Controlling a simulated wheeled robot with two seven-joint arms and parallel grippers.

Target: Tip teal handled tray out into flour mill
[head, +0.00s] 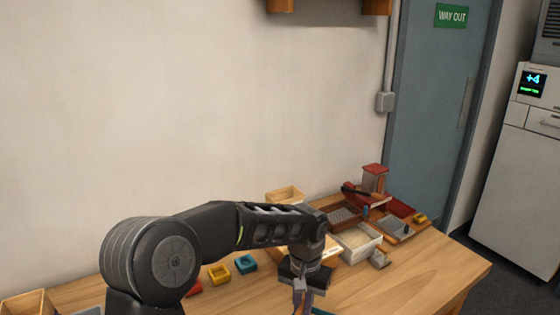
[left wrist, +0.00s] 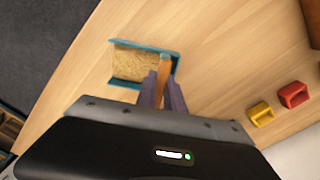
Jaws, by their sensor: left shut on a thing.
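The teal handled tray (left wrist: 113,69) shows in the left wrist view, with teal walls and a tan, grainy fill inside. Its wooden handle (left wrist: 164,70) lies between the fingers of my left gripper (left wrist: 160,90), which is shut on it. In the head view my left gripper (head: 302,291) is low over the front of the table, and only a sliver of the teal tray (head: 322,311) shows at the bottom edge. A red upright device with a hopper top (head: 374,172), seemingly the flour mill, stands at the back right, well away from the gripper. My right gripper is not seen.
Around the red device are a brown walled box (head: 350,208), a pale open box (head: 358,240) and a grey tray (head: 400,229). Small yellow (head: 219,273) and teal (head: 246,264) blocks lie behind my arm. The front right tabletop (head: 430,275) is clear.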

